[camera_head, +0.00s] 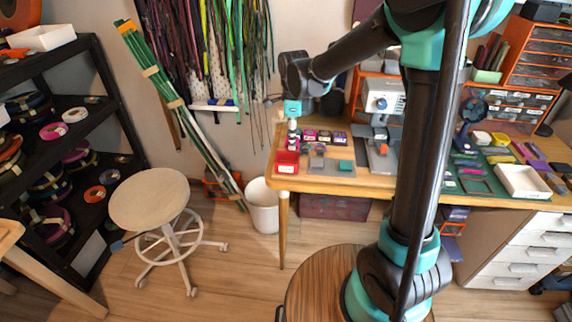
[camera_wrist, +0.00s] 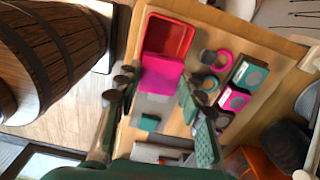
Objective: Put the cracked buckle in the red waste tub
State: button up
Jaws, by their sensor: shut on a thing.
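The red waste tub (camera_head: 286,163) stands at the near left corner of the wooden table, with a pale label on its front. It also shows in the wrist view (camera_wrist: 169,33), open side up. My gripper (camera_head: 293,134) points down just behind and above the tub. In the wrist view my gripper (camera_wrist: 165,88) is shut on a magenta piece (camera_wrist: 160,75), which I take for the cracked buckle; no crack can be made out. The piece overlaps the tub's near edge in that view, and I cannot tell whether they touch.
Small round and square pieces (camera_wrist: 231,97) lie beside the tub on the table (camera_head: 360,185). A teal block (camera_head: 346,166) lies to its right. A white bin (camera_head: 262,205) and a stool (camera_head: 150,199) stand on the floor at the left.

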jog(key=shift+f, duration=0.35)
jog(key=o, duration=0.9)
jog(key=shift+c, duration=0.2)
notch_tip(320, 180, up, 12)
jog(key=s+d+f+n+t, duration=0.2)
jog(key=s+d+f+n, duration=0.6)
jog(key=d, duration=0.4)
jog(key=s+d+f+n+t, duration=0.2)
jog(key=s+d+f+n, duration=0.7)
jog(key=s+d+f, duration=0.1)
jog(key=shift+s+d+n, duration=0.3)
jog(key=shift+s+d, duration=0.15)
jog(key=shift+d, duration=0.4)
